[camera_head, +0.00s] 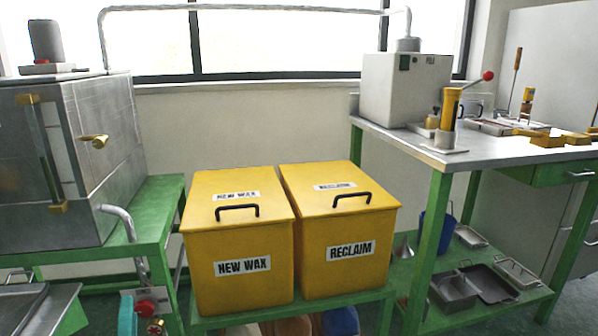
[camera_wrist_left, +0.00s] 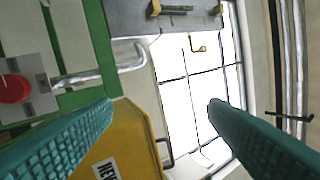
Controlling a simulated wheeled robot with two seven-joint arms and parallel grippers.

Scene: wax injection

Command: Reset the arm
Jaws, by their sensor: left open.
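My left gripper (camera_head: 127,315) shows at the bottom left of the head view as a small teal finger, in front of the green bench and close to a red valve knob. In the left wrist view its two teal fingers (camera_wrist_left: 160,104) are spread wide apart with nothing between them. The yellow NEW WAX bin (camera_wrist_left: 128,140) and a window show beyond the fingers. Most of my left arm is out of sight. My right gripper is in neither view.
The lidded NEW WAX bin (camera_head: 240,240) and RECLAIM bin (camera_head: 340,230) stand side by side. A metal oven (camera_head: 110,150) is at left, above a pipe with a red knob (camera_head: 146,307). The right workbench (camera_head: 430,150) holds a yellow press (camera_head: 448,115) and tools.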

